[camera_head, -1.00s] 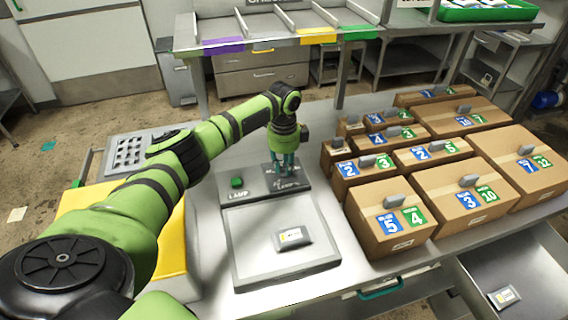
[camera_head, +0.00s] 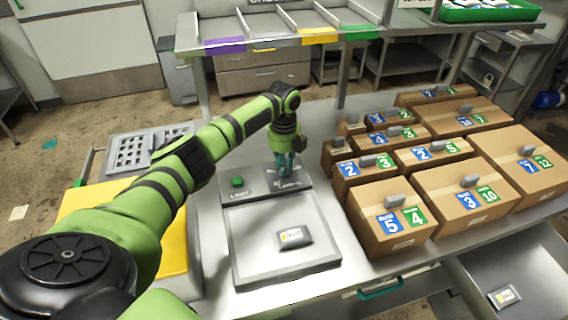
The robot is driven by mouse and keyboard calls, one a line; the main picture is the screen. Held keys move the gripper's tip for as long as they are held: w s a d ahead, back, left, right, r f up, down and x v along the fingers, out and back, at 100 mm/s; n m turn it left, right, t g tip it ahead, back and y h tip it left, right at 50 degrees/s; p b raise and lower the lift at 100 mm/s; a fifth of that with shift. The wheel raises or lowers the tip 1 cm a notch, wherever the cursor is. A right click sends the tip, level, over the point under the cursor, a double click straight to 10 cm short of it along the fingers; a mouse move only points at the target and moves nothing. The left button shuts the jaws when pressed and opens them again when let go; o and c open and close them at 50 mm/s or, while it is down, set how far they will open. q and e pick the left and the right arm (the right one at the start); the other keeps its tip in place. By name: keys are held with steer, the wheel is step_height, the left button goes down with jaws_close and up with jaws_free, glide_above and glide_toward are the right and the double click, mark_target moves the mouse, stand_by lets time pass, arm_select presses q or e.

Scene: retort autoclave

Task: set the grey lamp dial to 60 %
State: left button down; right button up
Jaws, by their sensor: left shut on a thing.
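The grey lamp dial sits on the lamp panel (camera_head: 254,188) at the back of the bench, and my left gripper (camera_head: 285,172) hides it. The gripper points down with its teal fingers shut on the dial. The dial's pointer and most of its scale marks are covered, so its setting cannot be read. A green button (camera_head: 238,182) stands on the same panel to the left of the gripper. My right gripper is out of view.
A light tray (camera_head: 240,255) holding a small labelled pouch (camera_head: 292,237) lies in front of the panel. Several numbered cardboard boxes (camera_head: 380,205) stand close on the right. A yellow-topped block (camera_head: 90,200) and a grey perforated rack (camera_head: 133,152) are at the left.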

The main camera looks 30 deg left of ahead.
arm_select(q)
steer(key=shift+m, duration=1)
steer(key=c, duration=1.1)
jaws_free()
step_height(320, 180, up, 12)
